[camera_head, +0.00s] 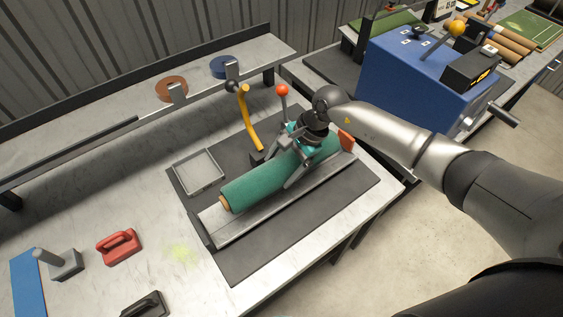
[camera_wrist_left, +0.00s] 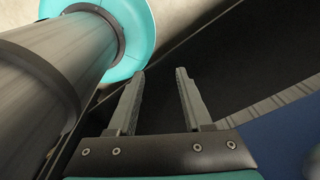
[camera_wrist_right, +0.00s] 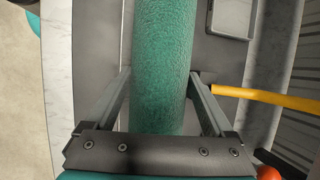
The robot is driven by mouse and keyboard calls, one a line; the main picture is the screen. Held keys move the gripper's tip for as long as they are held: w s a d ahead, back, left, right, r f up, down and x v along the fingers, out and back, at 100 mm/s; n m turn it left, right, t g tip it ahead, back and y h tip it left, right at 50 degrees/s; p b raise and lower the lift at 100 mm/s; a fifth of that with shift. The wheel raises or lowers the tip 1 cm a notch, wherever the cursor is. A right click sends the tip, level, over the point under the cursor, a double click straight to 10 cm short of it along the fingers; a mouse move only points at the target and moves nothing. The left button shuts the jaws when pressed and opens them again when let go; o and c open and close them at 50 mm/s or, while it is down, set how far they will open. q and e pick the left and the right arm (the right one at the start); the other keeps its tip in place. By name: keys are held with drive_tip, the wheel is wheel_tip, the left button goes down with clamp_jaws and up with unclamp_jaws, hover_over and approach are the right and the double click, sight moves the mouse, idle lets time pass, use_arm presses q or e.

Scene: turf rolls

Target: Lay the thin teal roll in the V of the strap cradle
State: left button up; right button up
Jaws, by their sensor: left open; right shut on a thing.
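The thin teal roll (camera_head: 255,187) lies lengthwise over the grey metal strap cradle (camera_head: 240,226) on the dark mat. Its brown core end shows at the lower left. My right gripper (camera_head: 297,165) is shut around the roll, right of its middle. In the right wrist view the roll (camera_wrist_right: 163,45) runs straight between the two fingers (camera_wrist_right: 161,75). The cradle's near sloping face is visible; the roll hides the far side, so I cannot tell whether it touches the bottom of the V. My left gripper (camera_wrist_left: 160,80) is open and empty, away from the bench.
A grey tray (camera_head: 199,187) and a yellow lever (camera_head: 245,118) stand behind the roll. A red-knobbed lever (camera_head: 282,91) rises near my right gripper. A red handled block (camera_head: 118,247) sits at left. A blue machine (camera_head: 420,85) stands at the right.

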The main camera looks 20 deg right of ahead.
drive_tip(key=shift+f, duration=0.6)
wheel_tip(320, 180, down, 4)
drive_tip(key=b, duration=0.4)
drive_tip(key=shift+w+r, duration=0.1)
drive_tip(key=shift+r, duration=0.15)
drive_tip(key=o, duration=1.6)
drive_tip(key=b+v, duration=0.1)
drive_tip(key=v, duration=1.4)
drive_tip(key=shift+r, duration=0.2)
